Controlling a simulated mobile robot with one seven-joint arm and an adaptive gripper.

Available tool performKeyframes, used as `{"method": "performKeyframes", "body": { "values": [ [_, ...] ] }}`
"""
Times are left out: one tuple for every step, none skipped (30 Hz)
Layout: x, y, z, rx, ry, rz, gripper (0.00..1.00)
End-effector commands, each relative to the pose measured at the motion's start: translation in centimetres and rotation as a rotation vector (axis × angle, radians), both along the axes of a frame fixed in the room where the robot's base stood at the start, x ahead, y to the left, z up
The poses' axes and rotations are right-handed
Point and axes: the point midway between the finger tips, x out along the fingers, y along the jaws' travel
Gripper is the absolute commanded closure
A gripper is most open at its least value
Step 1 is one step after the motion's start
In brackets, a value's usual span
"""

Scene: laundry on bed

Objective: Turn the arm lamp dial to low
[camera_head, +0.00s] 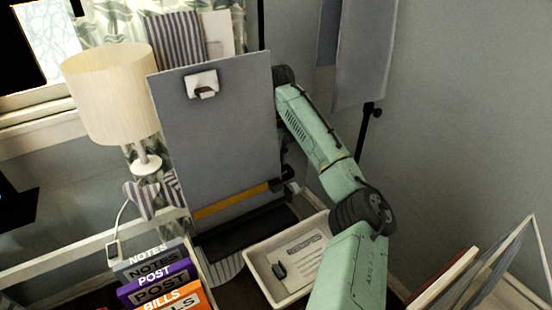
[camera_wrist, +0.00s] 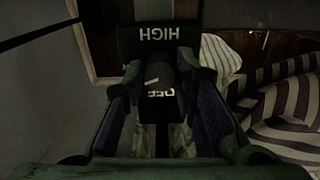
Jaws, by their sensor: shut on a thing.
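In the wrist view my gripper (camera_wrist: 160,75) is shut on a dark round dial (camera_wrist: 160,66), with one finger on each side of it. A short, slightly slanted white mark shows on the dial. A black plate (camera_wrist: 158,35) reading HIGH is above the dial, and a label (camera_wrist: 158,94) that seems to read OFF is below it. No LOW label shows; the fingers cover the dial's sides. In the head view my arm reaches behind a grey clipboard, which hides my gripper and the dial.
The clipboard (camera_head: 217,130) stands upright beside my arm. A cream-shaded lamp (camera_head: 108,90) stands at left. A white tray (camera_head: 257,283) holding paper, and boxes (camera_head: 155,280) labelled NOTES, POST and BILLS, are in front. Striped cloth (camera_wrist: 285,100) lies right in the wrist view.

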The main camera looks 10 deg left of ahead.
Motion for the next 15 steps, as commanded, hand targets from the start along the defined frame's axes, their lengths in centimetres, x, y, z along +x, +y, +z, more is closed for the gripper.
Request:
{"method": "performKeyframes", "body": {
  "values": [
    [-0.06,0.01,-0.04,-0.001,0.002,-0.032,1.0],
    [-0.07,0.02,-0.04,-0.001,0.002,-0.051,1.0],
    [-0.07,0.02,-0.05,-0.001,0.002,-0.076,1.0],
    [-0.07,0.02,-0.05,-0.001,0.002,-0.093,1.0],
    [-0.07,0.02,-0.05,-0.001,0.002,-0.109,1.0],
    [-0.07,0.02,-0.05,-0.001,0.002,-0.129,1.0],
    [-0.06,0.02,-0.05,-0.001,0.002,-0.142,1.0],
    [-0.06,0.02,-0.05,-0.001,0.002,-0.155,1.0],
    [-0.06,0.02,-0.05,-0.001,0.002,-0.169,1.0],
    [-0.07,0.03,-0.05,-0.001,0.002,-0.179,1.0],
    [-0.07,0.03,-0.05,-0.001,0.002,-0.188,1.0],
    [-0.07,0.03,-0.05,-0.001,0.002,-0.198,1.0],
    [-0.07,0.03,-0.05,-0.001,0.002,-0.204,1.0],
    [-0.07,0.03,-0.05,-0.001,0.002,-0.21,1.0],
    [-0.07,0.03,-0.05,-0.001,0.002,-0.216,1.0]
  ]
}}
